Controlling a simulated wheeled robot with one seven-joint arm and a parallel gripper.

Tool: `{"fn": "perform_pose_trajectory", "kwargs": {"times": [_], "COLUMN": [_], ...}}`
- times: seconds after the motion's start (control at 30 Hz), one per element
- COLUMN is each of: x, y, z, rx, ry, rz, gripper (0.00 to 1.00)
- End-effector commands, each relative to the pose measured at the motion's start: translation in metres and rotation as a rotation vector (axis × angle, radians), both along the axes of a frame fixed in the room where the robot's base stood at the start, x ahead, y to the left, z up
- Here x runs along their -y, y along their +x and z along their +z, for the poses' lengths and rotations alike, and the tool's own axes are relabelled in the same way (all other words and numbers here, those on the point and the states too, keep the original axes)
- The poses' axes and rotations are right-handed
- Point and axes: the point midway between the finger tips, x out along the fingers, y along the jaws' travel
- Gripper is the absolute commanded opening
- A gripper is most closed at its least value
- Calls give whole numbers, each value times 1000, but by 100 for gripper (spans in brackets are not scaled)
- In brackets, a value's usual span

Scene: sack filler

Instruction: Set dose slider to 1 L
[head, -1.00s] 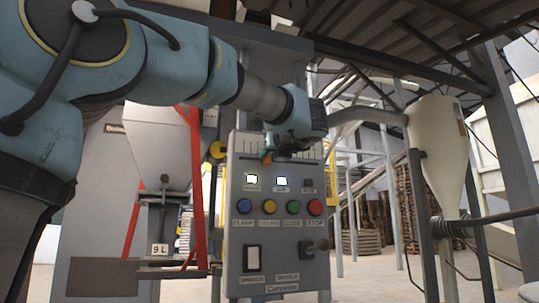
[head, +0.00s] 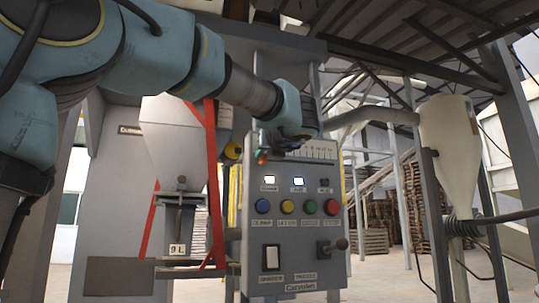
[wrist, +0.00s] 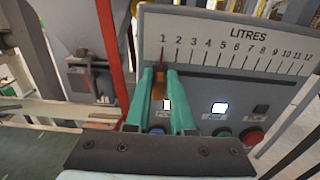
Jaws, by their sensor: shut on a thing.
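The dose slider has an orange knob (wrist: 158,84) with a red pointer that stands at or very near the 1 mark of the LITRES scale (wrist: 225,45). The scale runs from 1 at the left to 12 at the right. My gripper (wrist: 158,75) has green fingers on both sides of the knob and is shut on it. In the head view my gripper (head: 268,152) is at the left end of the scale on the grey control panel (head: 295,245). The knob's lower part is partly hidden between the fingers.
Below the scale are lit white indicators (head: 298,181) and a row of coloured buttons (head: 287,207). A rocker switch (head: 271,257) and a lever (head: 341,244) sit lower. A hopper (head: 180,150) and red struts (head: 211,180) stand left of the panel.

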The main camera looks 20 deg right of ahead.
Motion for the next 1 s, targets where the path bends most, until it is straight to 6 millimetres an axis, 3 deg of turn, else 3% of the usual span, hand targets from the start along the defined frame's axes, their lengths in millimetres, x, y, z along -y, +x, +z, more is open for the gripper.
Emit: {"fn": "perform_pose_trajectory", "kwargs": {"times": [0.07,0.1,0.37,0.73,1.0], "x": [-3,-3,-3,-3,-9], "y": [1,1,1,-7,-56], "z": [-1,-1,-1,-1,-1], "rx": [-3,-4,-3,-2,-1], "ry": [0,-1,-1,-1,-2], "rz": [9,10,8,5,4], "gripper": [0,23,52,52,52]}}
